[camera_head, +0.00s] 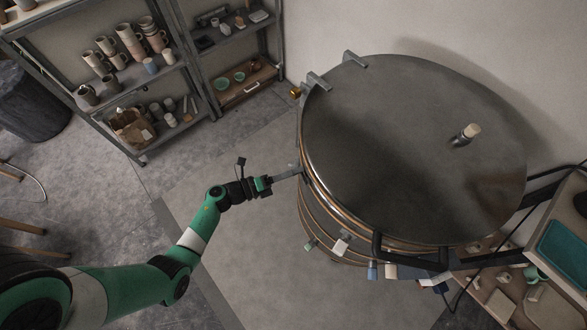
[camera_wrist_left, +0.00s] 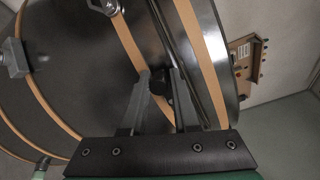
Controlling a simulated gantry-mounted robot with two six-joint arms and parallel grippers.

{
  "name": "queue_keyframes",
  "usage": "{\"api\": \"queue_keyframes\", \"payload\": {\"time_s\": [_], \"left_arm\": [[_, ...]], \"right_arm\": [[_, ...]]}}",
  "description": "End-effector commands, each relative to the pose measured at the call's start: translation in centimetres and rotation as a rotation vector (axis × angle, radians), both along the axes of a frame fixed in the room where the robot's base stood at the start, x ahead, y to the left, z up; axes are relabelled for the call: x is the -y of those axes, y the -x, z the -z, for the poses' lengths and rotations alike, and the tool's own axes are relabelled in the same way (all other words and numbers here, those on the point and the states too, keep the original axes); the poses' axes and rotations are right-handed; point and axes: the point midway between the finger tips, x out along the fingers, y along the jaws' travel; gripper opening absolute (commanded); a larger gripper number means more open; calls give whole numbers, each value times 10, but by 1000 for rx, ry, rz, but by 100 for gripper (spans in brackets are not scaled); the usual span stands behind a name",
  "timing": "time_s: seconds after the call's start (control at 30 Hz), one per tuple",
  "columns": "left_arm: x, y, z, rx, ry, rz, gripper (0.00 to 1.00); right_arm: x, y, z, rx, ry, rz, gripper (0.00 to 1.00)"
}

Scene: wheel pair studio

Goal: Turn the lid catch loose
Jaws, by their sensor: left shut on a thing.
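A large round kiln with a dark lid (camera_head: 400,130) fills the right half of the head view. My left gripper (camera_head: 288,174) reaches its left side, just at the rim. In the left wrist view, my left gripper (camera_wrist_left: 161,78) has its two fingers on either side of a small dark catch (camera_wrist_left: 157,92) on the kiln's side and is shut on it. The fingers partly hide the catch, so its angle is hard to tell. The lid looks closed on the kiln body (camera_wrist_left: 85,85). My right gripper is not in view.
A pale plug (camera_head: 471,131) stands on the lid. Metal brackets (camera_head: 318,81) sit on the rim, and a dark bar (camera_head: 410,258) runs along its front. Shelves of pottery (camera_head: 125,45) stand at the back left. The floor (camera_head: 240,250) left of the kiln is clear.

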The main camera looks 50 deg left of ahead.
Motion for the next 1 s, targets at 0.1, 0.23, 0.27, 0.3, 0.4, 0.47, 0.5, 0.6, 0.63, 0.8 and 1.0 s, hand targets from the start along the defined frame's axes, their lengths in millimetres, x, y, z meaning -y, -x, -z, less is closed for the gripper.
{"api": "queue_keyframes", "payload": {"time_s": [0.1,0.23,0.27,0.3,0.4,0.47,0.5,0.6,0.63,0.8,1.0], "left_arm": [[0,1,5,-20,39,-2,0],[0,1,6,-28,67,-3,0],[0,1,6,-30,72,-2,0],[0,1,7,-31,77,-2,0],[0,1,7,-33,83,-2,0],[0,1,8,-35,84,-2,0],[0,1,8,-35,85,-2,0],[0,1,8,-35,84,-2,0],[0,1,8,-35,84,-3,0],[0,1,9,-35,84,-3,42],[0,1,6,-31,84,-1,54]], "right_arm": [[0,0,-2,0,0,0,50],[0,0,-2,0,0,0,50],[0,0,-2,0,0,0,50],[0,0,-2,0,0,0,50],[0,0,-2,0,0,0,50],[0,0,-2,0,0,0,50],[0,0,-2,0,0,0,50],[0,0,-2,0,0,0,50],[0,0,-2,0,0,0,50],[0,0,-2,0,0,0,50],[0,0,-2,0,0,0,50]]}}
